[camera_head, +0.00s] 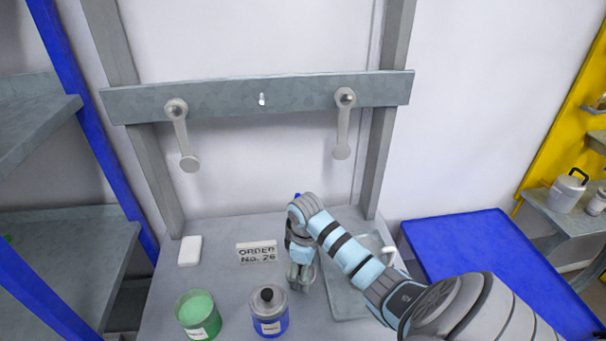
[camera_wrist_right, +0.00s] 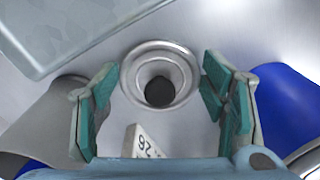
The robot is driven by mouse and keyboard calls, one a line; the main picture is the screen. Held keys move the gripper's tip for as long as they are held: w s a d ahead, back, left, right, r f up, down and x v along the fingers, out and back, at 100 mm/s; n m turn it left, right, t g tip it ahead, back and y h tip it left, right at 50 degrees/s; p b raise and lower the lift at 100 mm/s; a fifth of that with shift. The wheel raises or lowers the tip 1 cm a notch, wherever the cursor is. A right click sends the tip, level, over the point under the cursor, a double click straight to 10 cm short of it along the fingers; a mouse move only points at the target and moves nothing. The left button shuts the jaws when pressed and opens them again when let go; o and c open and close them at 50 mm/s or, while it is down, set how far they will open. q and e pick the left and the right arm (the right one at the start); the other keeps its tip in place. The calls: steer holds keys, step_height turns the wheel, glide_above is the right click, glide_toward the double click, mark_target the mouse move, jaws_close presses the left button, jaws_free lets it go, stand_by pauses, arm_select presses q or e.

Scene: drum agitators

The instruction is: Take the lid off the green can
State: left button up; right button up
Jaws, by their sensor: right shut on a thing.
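The green can (camera_head: 197,316) stands at the front left of the bench, its top open and green inside showing. My right gripper (camera_head: 301,279) is low over the bench, right of the blue can, away from the green can. In the right wrist view a round silver lid with a dark knob (camera_wrist_right: 159,91) sits between the fingers of my right gripper (camera_wrist_right: 160,88), which is shut on it. I cannot tell whether the lid touches the bench top. My left gripper is not in view.
A blue can (camera_head: 270,325) with a grey lid and dark knob stands between the green can and my right gripper. An order sign (camera_head: 257,252) and a white block (camera_head: 190,250) lie behind. A grey tray (camera_head: 347,305) lies right of my gripper. Two cranks hang on the wall beam (camera_head: 220,97).

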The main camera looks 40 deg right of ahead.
steer(key=shift+w+f, duration=0.2)
steer(key=shift+f, duration=0.3)
steer(key=o, duration=1.7)
steer(key=shift+s, duration=0.1)
steer(key=shift+r, duration=0.1)
